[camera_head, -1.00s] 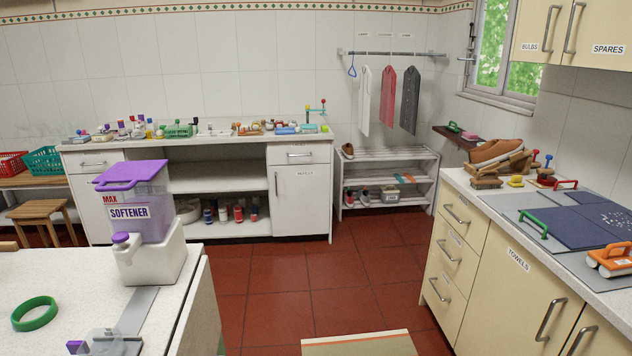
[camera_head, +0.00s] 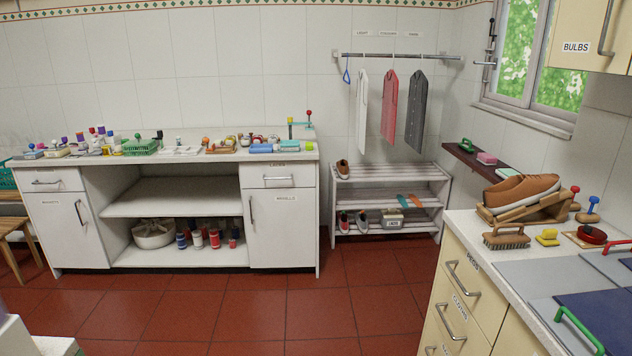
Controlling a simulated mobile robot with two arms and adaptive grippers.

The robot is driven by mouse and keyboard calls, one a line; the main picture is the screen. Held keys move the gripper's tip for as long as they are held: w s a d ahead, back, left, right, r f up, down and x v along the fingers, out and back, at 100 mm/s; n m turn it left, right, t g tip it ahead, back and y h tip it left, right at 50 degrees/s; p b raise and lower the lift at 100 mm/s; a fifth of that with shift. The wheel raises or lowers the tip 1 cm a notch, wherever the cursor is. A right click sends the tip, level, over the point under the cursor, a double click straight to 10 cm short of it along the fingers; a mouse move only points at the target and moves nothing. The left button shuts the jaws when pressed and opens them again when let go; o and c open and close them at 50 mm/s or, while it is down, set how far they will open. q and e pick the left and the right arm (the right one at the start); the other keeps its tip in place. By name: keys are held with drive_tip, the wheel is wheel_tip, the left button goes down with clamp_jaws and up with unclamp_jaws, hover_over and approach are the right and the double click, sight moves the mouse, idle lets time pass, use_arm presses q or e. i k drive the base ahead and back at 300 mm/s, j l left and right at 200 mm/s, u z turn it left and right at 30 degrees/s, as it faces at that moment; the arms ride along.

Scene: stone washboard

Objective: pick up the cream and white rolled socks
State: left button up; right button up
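I cannot make out any cream and white rolled socks in this view. Small items crowd the far white counter (camera_head: 175,158), too small to tell apart. Several small red, blue and white items (camera_head: 212,238) stand on the cabinet's lower shelf beside a pale round basket (camera_head: 153,233). Neither of my grippers shows in the view.
A white shoe rack (camera_head: 388,177) stands right of the far cabinet, under a rail (camera_head: 402,56) with hanging garments. The right counter (camera_head: 470,232) holds a brown shoe (camera_head: 520,190) and a brush (camera_head: 506,237). Open red tile floor (camera_head: 330,300) lies between.

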sight(246, 140)
drive_tip(key=i+l+u, duration=0.1)
drive_tip(key=i+u, duration=0.2)
drive_tip(key=i, duration=2)
